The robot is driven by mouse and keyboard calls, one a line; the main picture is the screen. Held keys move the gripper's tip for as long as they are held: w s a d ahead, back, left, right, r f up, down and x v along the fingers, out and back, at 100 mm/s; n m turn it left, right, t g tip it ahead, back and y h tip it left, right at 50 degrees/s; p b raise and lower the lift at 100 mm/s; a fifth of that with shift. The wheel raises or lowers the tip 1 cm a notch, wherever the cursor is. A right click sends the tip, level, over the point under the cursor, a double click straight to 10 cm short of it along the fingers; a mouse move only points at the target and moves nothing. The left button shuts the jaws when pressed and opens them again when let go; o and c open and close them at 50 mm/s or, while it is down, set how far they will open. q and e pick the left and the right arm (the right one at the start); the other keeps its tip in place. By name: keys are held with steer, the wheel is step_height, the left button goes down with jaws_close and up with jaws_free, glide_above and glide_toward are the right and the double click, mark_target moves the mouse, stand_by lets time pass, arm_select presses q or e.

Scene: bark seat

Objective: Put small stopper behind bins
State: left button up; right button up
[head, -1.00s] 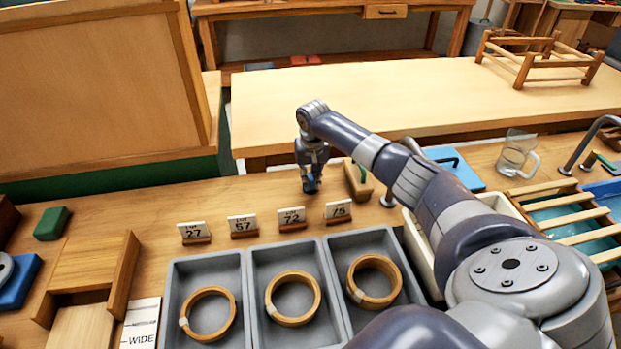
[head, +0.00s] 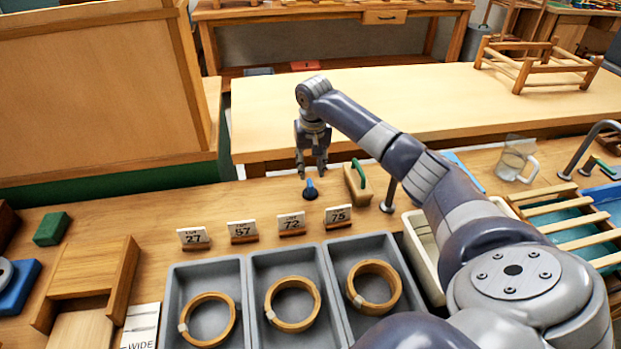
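The small stopper (head: 310,190), dark with a blue upright grip, stands on the bench behind the number cards. The grey bins (head: 247,300) stand side by side in front of the cards, each with a wooden ring in it. My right gripper (head: 312,172) is just above and behind the stopper, pointing down. Its fingers are apart and empty, and a gap shows between them and the stopper. My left gripper is not in view.
Number cards (head: 291,224) stand between bins and stopper. A wooden block with a green handle (head: 358,182) stands close right of the stopper. A glass mug (head: 516,160) and slatted rack (head: 570,220) are further right. Bench left of the stopper is clear.

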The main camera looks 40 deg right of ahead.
mark_target(311, 187)
steer(key=shift+s+a+r, duration=0.1)
steer(key=shift+s+r, duration=0.05)
steer(key=shift+r, duration=0.9)
steer(key=shift+s+a+r, duration=0.1)
steer(key=shift+s+r, duration=0.05)
steer(key=shift+r, duration=0.9)
steer(key=shift+f, duration=0.1)
